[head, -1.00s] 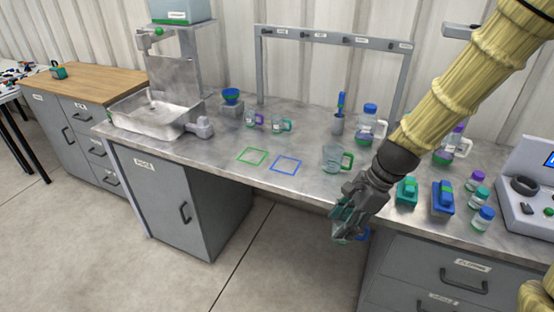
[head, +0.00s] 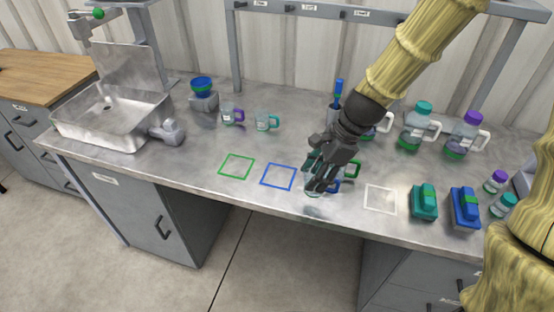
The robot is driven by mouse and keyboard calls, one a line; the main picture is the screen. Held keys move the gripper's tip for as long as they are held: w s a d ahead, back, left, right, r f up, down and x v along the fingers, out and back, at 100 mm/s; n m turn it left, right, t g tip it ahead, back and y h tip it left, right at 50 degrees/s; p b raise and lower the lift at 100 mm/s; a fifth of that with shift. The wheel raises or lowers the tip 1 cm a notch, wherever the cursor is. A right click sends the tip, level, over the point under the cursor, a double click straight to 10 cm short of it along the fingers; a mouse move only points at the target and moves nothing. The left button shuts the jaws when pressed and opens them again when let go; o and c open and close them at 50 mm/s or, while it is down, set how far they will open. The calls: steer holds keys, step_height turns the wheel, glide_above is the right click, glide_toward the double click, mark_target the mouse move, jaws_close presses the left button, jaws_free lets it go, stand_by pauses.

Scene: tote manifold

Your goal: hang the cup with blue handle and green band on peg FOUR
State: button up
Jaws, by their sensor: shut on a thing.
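My gripper (head: 318,178) is shut on a clear cup (head: 313,191), over the bench front to the right of the blue square outline. The cup's blue handle (head: 335,187) shows on its right side. My fingers hide most of the cup, and I cannot make out a green band.
A green-handled cup (head: 352,170) stands close behind my gripper. Cups with purple (head: 230,115) and teal (head: 265,122) handles stand further left. Bottles (head: 416,127) stand at the back right. Teal (head: 424,201) and blue (head: 465,207) blocks lie right. The bench around the green outline (head: 237,166) is clear.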

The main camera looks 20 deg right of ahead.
steer(key=w+a+p, duration=0.1)
steer(key=w+a, duration=0.1)
steer(key=w, duration=0.2)
steer(key=w+a+f+p, duration=0.1)
steer(key=w+a, duration=0.1)
steer(key=w, duration=0.2)
steer(key=w+a+f+p, duration=0.1)
steer(key=w+a, duration=0.1)
steer(key=w, duration=0.2)
steer(key=shift+f, duration=0.15)
steer(key=shift+s+f, duration=0.1)
steer(key=shift+f, duration=0.3)
steer(key=shift+w+f+p, duration=0.2)
steer(key=shift+f+p, duration=0.25)
steer(key=shift+f, duration=0.5)
steer(key=shift+s, duration=0.1)
